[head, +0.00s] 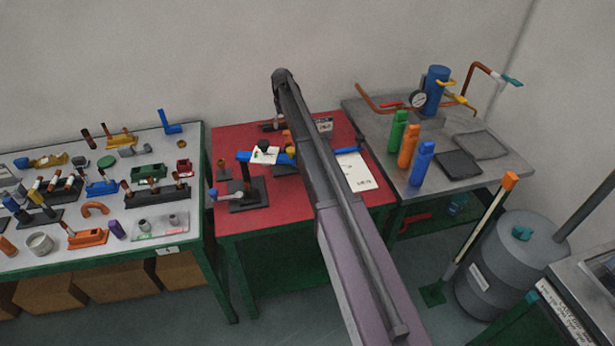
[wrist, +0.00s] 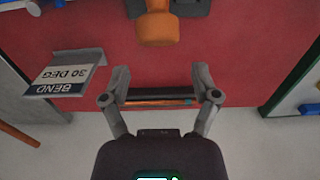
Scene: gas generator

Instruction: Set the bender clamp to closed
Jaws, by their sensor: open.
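The bender station is on the red table (head: 235,140), partly hidden behind my arm in the head view. In the wrist view, a thick orange handle (wrist: 157,27) at the top sticks out from a dark base (wrist: 188,8); I cannot tell for sure that it is the bender clamp. My gripper (wrist: 160,75) is open, its fingers pointing toward the orange handle and apart from it. A dark bar with an orange strip (wrist: 158,97) shows across the gap between the fingers; I cannot tell if they touch it. My gripper is hidden in the head view.
A "BEND 30 DEG" sign (wrist: 65,75) stands left of my gripper in the wrist view. A black stand with a blue-topped arm (head: 247,190) and a white sheet (head: 355,172) are on the red table. Crowded benches flank it, with green, orange and blue bottles (head: 408,145) at the right.

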